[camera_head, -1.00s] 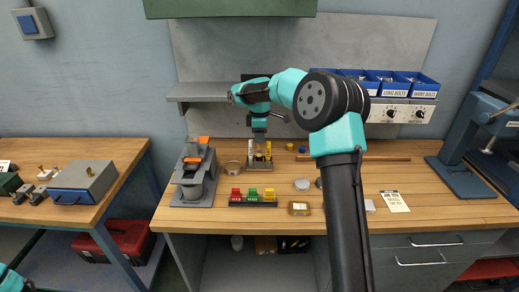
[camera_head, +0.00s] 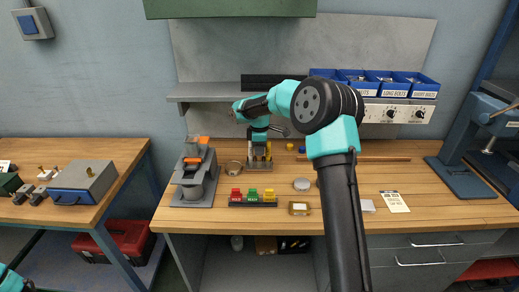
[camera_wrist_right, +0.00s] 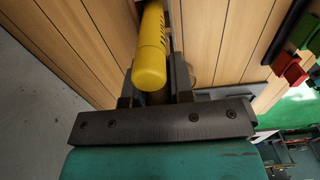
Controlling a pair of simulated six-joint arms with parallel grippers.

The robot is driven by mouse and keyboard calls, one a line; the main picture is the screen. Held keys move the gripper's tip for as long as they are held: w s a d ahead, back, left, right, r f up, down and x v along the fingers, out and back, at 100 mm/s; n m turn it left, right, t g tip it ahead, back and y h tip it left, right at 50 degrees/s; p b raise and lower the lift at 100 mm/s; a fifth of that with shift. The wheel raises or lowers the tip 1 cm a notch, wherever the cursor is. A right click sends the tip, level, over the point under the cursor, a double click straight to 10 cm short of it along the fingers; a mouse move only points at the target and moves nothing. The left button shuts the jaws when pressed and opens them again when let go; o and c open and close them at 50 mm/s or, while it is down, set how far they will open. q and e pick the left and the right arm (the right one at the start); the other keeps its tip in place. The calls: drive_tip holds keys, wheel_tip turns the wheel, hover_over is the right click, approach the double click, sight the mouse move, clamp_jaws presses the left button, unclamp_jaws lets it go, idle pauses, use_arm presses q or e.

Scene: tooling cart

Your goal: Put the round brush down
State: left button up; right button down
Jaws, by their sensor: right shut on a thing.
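A yellow cylinder with dark lettering (camera_wrist_right: 152,50) stands out just in front of the fingers. I cannot tell whether the held thing touches the rack. My left gripper is out of view.
A round lid (camera_head: 302,184) lies to the right. A shelf (camera_head: 215,93) runs behind.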

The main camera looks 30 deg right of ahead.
drive_tip(key=c, duration=1)
unclamp_jaws()
wheel_tip(320, 180, up, 12)
drive_tip(key=shift+r, duration=0.1)
idle(0.3)
wheel_tip(320, 180, down, 12)
drive_tip(key=shift+f, duration=0.15)
idle(0.5)
idle(0.3)
wheel_tip(320, 180, up, 18)
idle(2.4)
